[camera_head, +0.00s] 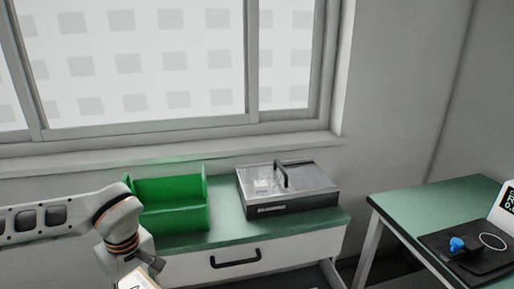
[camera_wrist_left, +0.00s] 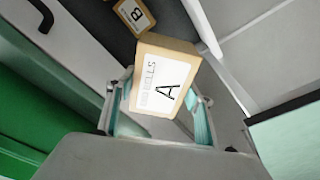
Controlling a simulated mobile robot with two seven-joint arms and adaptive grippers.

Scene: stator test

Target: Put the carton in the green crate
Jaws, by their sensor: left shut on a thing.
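The green crate (camera_head: 180,216) stands on the left part of the green-topped bench by the window, its open top facing up. My left gripper (camera_wrist_left: 158,112) is shut on a tan carton (camera_wrist_left: 165,80) with a white label marked "A". The carton is tilted between the two fingers in the left wrist view. In the head view only a piece of this carton (camera_head: 138,281) shows at the bottom edge, in front of the bench and below the crate. My right gripper is not in view.
Another tan carton marked "B" (camera_wrist_left: 133,14) lies beyond the held one. A grey metal box with a handle (camera_head: 288,190) stands right of the crate. The bench has a drawer with a black handle (camera_head: 235,259). A second green table (camera_head: 425,205) is at the right.

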